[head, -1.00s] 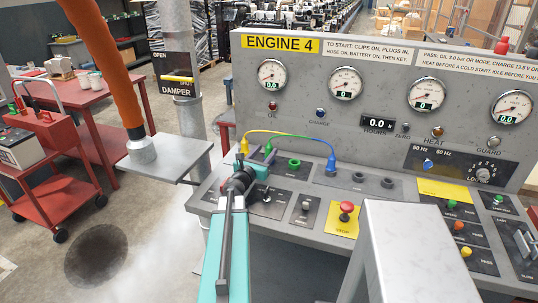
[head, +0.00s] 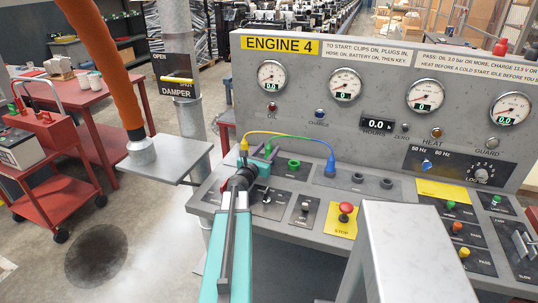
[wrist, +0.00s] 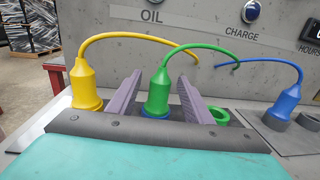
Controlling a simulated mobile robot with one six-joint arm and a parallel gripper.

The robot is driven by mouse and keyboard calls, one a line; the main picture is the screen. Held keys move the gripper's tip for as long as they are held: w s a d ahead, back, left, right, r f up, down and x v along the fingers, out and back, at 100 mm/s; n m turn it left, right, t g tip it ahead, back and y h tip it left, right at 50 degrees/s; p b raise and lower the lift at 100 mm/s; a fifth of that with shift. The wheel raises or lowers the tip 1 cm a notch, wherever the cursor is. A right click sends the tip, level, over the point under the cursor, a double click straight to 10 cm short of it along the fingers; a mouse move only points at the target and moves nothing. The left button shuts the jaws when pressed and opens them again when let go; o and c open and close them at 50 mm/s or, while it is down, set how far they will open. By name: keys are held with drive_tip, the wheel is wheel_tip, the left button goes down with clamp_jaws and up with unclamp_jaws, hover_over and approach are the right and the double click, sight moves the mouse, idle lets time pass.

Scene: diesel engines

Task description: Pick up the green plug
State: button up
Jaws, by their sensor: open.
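The green plug (wrist: 158,92) stands upright in the wrist view with its green cable arching up to the right. My gripper (wrist: 157,98) is open, with one purple finger on each side of the green plug. I cannot tell whether either finger touches it. In the head view my gripper (head: 259,155) is at the left end of the console, and the green plug is mostly hidden there by it.
A yellow plug (wrist: 84,84) stands close to the left of my gripper. A green ring socket (wrist: 220,116) is just right of the right finger. A blue plug (wrist: 285,102) stands farther right. The gauge panel (head: 390,90) rises behind.

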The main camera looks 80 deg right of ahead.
drive_tip(key=shift+p+x, duration=1)
drive_tip(key=shift+x, duration=1.45)
drive_tip(key=shift+f, duration=0.1)
clamp_jaws()
drive_tip(key=shift+r+b, duration=0.3)
drive_tip(key=shift+r, duration=0.55)
drive_tip(key=r+b+v, duration=0.1)
drive_tip(key=r+v, duration=0.1)
drive_tip(key=v, duration=1)
drive_tip(key=shift+a, duration=0.25)
